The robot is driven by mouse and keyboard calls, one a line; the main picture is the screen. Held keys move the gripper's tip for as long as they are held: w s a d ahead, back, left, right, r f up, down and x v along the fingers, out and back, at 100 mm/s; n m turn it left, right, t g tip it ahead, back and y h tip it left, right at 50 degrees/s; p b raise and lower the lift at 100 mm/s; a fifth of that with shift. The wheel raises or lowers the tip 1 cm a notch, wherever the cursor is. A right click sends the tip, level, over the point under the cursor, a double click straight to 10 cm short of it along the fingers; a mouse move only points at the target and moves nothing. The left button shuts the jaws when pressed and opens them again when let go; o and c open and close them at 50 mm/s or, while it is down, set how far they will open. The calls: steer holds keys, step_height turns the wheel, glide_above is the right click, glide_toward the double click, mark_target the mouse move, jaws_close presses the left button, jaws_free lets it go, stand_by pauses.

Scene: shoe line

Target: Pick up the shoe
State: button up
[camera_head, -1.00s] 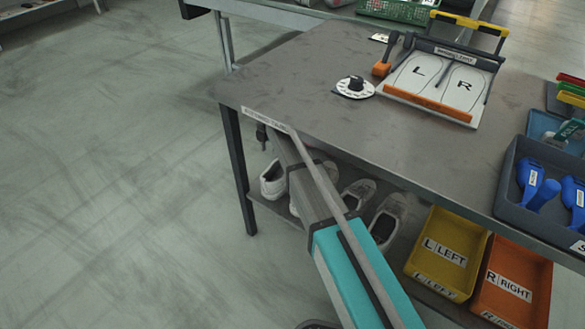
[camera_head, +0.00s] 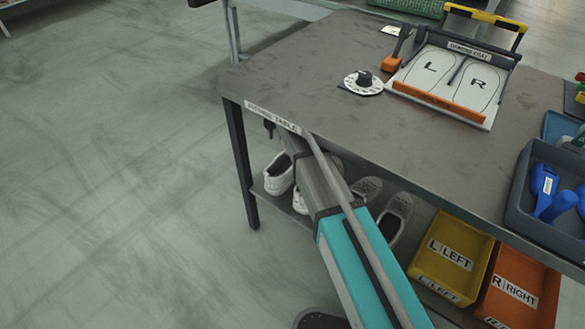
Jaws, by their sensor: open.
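Several shoes stand on the shelf under the fitting table. A white shoe (camera_head: 278,174) is at the left end of the shelf. Another pale shoe (camera_head: 300,201) is mostly hidden behind my arm. A grey shoe (camera_head: 367,188) and a second grey shoe (camera_head: 395,216) stand to the right of my arm. My teal and grey arm runs from the bottom of the picture up toward the table's front edge and covers part of the shoe row. I cannot make out my gripper; which shoe is meant cannot be told.
The grey fitting table (camera_head: 340,120) overhangs the shelf. On it are a dial (camera_head: 363,83) and a foot-outline tray (camera_head: 450,80). A dark blue bin (camera_head: 515,190) stands at its right. A yellow LEFT bin (camera_head: 450,258) and an orange RIGHT bin (camera_head: 515,290) sit below. The floor at left is clear.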

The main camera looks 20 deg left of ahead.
mark_target(277, 156)
steer(key=shift+f+b, duration=2.9)
steer(key=shift+f, duration=0.1)
steer(key=shift+f+b, duration=3)
jaws_close()
